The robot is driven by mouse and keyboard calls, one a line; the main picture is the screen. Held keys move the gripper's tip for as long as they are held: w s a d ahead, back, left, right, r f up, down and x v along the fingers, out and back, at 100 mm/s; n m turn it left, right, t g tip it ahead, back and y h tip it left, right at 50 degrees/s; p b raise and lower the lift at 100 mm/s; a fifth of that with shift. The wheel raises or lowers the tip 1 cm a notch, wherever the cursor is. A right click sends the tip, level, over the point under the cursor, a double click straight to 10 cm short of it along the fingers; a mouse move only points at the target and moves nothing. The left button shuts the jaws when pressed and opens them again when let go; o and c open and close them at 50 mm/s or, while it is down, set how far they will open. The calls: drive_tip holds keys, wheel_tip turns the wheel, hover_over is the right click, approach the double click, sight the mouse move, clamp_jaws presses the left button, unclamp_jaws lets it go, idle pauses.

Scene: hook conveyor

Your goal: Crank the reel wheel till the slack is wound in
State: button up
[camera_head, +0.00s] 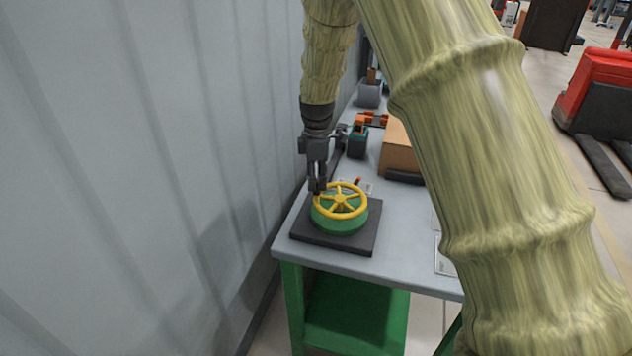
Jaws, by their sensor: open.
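The reel has a yellow spoked wheel (341,199) on top of a round green base (338,221). It stands on a dark square plate (361,242) at the near left corner of the grey table. A small orange-red piece (357,182) shows at the wheel's far edge; I cannot tell if it is a handle. My gripper (318,190) points down at the left side of the wheel rim, close to it. Its jaws are open. I cannot tell whether a finger touches the rim. No slack line can be made out.
A grey table (405,232) with a green lower shelf (355,312) stands along a grey wall (130,150). A cardboard box (398,148) and several small items sit farther back. A red pallet truck (598,90) stands at the right. My arm hides the table's right part.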

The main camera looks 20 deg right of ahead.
drive_tip(key=shift+f, duration=1.45)
drive_tip(key=shift+c, duration=0.2)
clamp_jaws()
